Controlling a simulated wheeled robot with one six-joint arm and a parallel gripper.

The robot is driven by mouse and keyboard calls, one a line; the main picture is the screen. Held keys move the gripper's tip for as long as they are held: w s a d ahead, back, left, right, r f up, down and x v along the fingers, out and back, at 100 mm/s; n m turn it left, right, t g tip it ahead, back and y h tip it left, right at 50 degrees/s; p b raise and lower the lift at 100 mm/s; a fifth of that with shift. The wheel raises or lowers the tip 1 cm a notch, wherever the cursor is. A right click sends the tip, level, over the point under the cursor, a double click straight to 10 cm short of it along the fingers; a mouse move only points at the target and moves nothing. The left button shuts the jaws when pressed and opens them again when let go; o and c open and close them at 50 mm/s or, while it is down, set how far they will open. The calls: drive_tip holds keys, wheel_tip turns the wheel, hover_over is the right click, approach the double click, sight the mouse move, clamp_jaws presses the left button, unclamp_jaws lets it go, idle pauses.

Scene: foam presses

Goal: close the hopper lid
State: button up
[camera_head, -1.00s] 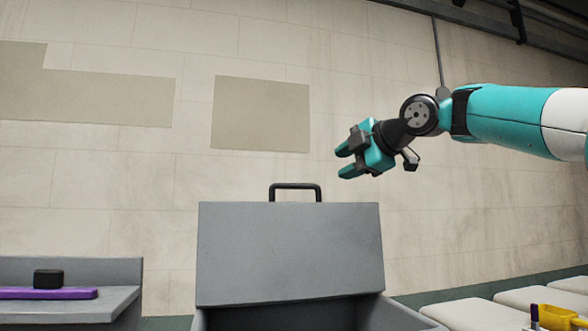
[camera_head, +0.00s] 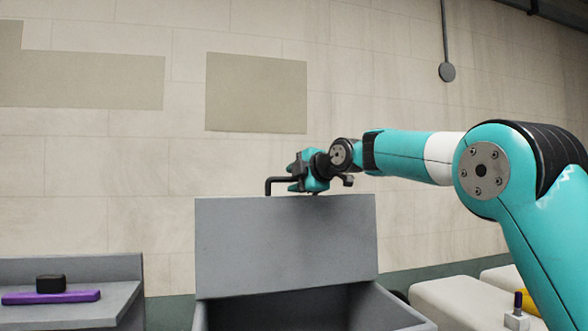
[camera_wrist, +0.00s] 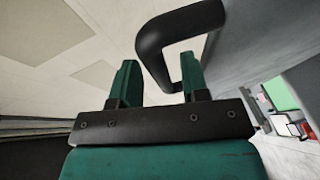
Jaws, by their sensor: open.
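The grey hopper lid (camera_head: 286,245) stands raised at the back of the open grey hopper (camera_head: 385,312). A dark bar handle (camera_head: 268,186) sticks up from the lid's top edge. My gripper (camera_head: 291,178) is at the lid's top edge, with its fingers at the handle and hiding part of it. In the wrist view, my gripper's two teal fingers (camera_wrist: 158,82) are apart, and the dark handle (camera_wrist: 180,30) loops beside and beyond the right finger. I cannot tell whether the handle lies between the fingers or touches one.
White blocks (camera_head: 455,305) and a small yellow item (camera_head: 534,301) are at the right.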

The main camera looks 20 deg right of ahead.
drive_tip(key=shift+w+a+f, duration=0.1)
drive_tip(key=shift+w+a, duration=0.05)
drive_tip(key=shift+w, duration=0.15)
clamp_jaws()
drive_tip(key=shift+f, duration=0.1)
